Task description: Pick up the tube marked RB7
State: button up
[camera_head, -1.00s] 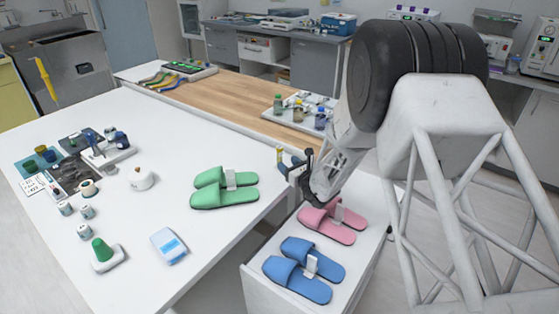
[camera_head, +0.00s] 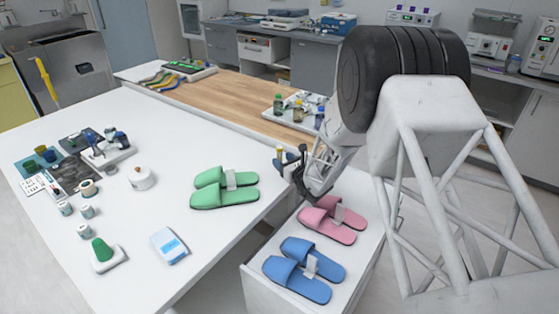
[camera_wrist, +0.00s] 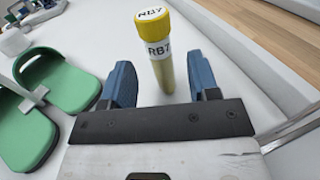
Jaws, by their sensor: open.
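The tube marked RB7 (camera_wrist: 163,66) has a yellow cap and a white label reading RB7, with pale yellowish contents. In the wrist view it rises between the two blue fingers of my gripper (camera_wrist: 158,75), with clear gaps on both sides. In the head view, only the yellow top of the tube (camera_head: 280,152) shows clearly near the white table's right edge. My gripper (camera_head: 287,163) is open beside it there. The fingers hide most of the tube's lower part in that view.
Green slippers (camera_head: 225,188) lie left of the gripper on the white table (camera_head: 160,120). Pink slippers (camera_head: 333,220) and blue slippers (camera_head: 303,270) lie on a lower white cabinet. A tray with bottles (camera_head: 297,112) stands behind. The table's middle is fairly clear.

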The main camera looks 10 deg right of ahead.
aim_at(281, 152)
jog(key=shift+x, duration=2.3)
jog(key=shift+d, duration=0.1)
jog(key=shift+f, duration=0.1)
jog(key=c, duration=1)
jog(key=shift+r, duration=1.6)
jog(key=shift+s+r, duration=0.25)
jog(key=shift+s, duration=0.05)
jog(key=s, duration=0.5)
jog(key=s+r, duration=0.1)
jog(key=s, duration=0.9)
jog(key=shift+s+d+r, duration=0.2)
jog(key=shift+d, duration=0.15)
